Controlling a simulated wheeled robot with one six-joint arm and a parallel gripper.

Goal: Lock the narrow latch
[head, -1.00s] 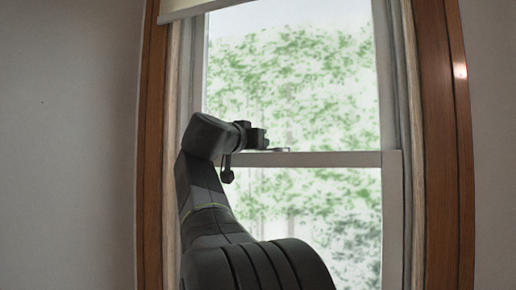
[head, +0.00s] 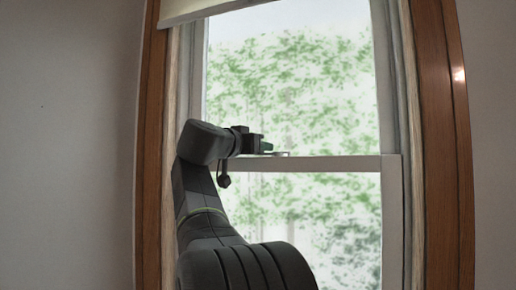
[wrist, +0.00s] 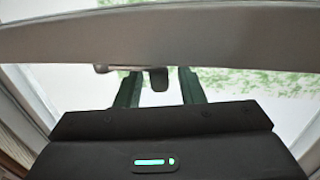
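The narrow latch (head: 278,154) is a small metal piece on top of the window's middle rail (head: 330,163). My gripper (head: 266,145) is beside it at the rail, partly covering its left side. In the wrist view, my gripper (wrist: 160,72) has its two dark fingers spread apart. A small dark knob-like part of the latch (wrist: 158,79) shows between the fingertips, with a gap on each side. A thin metal piece (wrist: 105,68) reaches left from it under the pale rail (wrist: 160,35). The rail hides the rest of the latch.
The window has a brown wooden frame (head: 440,150) on both sides, with pale inner jambs. A rolled shade (head: 195,8) hangs at the top. Glass panes with green foliage behind fill the space above and below the rail.

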